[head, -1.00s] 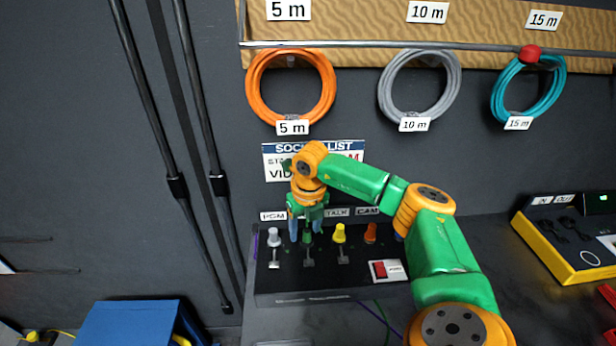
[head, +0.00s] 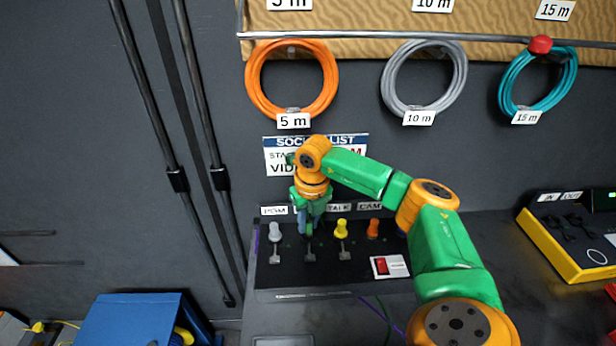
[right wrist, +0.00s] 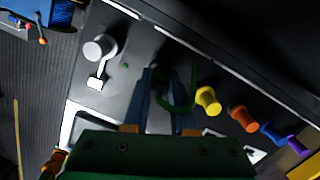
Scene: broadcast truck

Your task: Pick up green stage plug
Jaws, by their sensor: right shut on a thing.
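My right gripper (head: 308,226) points down at the second position from the left on the black socket panel (head: 330,262). Its blue fingers are shut on the green stage plug, which is mostly hidden behind them in the head view. In the right wrist view, the right gripper (right wrist: 163,85) has a dark green loop (right wrist: 190,95), likely the plug's cord, beside its fingers. I cannot tell whether the plug is seated or lifted. My left gripper is not in view.
A white plug (head: 275,232) stands left of the gripper; yellow (head: 341,229) and orange (head: 374,228) plugs stand right. A red switch (head: 381,265) sits at the panel's front right. Orange (head: 258,95), grey (head: 390,90) and teal (head: 508,95) cable coils hang above. A yellow-edged box (head: 560,258) stands right.

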